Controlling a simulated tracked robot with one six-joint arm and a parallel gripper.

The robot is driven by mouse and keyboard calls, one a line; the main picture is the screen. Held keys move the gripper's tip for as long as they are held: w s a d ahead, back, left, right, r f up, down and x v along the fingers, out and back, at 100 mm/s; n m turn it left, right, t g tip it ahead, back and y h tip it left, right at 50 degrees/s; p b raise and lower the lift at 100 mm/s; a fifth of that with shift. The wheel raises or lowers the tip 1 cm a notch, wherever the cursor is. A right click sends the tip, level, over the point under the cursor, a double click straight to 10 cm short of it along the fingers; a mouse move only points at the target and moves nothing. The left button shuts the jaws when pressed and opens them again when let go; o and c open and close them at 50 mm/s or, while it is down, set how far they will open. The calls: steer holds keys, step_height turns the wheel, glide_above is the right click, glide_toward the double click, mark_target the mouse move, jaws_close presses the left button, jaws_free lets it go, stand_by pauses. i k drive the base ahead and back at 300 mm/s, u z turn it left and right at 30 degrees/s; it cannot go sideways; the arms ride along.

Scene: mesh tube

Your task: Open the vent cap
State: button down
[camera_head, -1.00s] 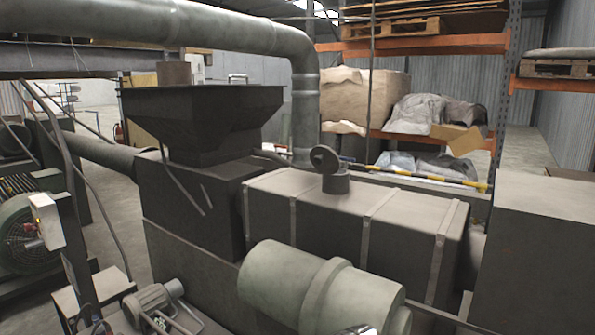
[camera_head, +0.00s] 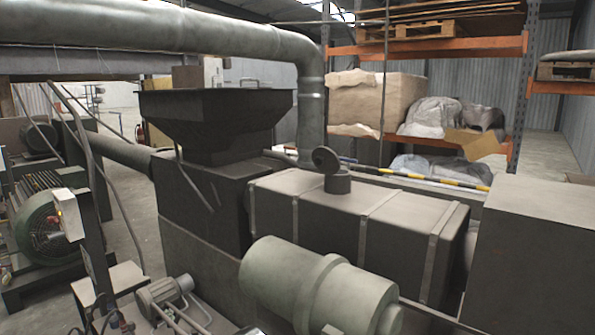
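The vent cap (camera_head: 326,160) is a small round dark lid. It stands tilted up at the left edge of a short round vent neck (camera_head: 338,183), with the neck's top in view beside it. The neck rises from the top of a long grey ribbed box (camera_head: 345,225) in the middle of the view. My gripper cannot be made out; only small unclear bits show at the bottom edge. Nothing is seen touching the cap.
A pale green cylinder (camera_head: 315,285) lies in front of the box. A dark hopper (camera_head: 215,120) stands to its left and a grey block (camera_head: 530,245) to its right. A large pipe (camera_head: 150,32) runs overhead and bends down behind. A green motor (camera_head: 48,228) sits at left.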

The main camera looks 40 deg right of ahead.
mark_target(326, 161)
steer(key=u, duration=0.65)
steer(key=k, duration=1.1)
steer(key=z, duration=1.05)
steer(key=i, duration=1.3)
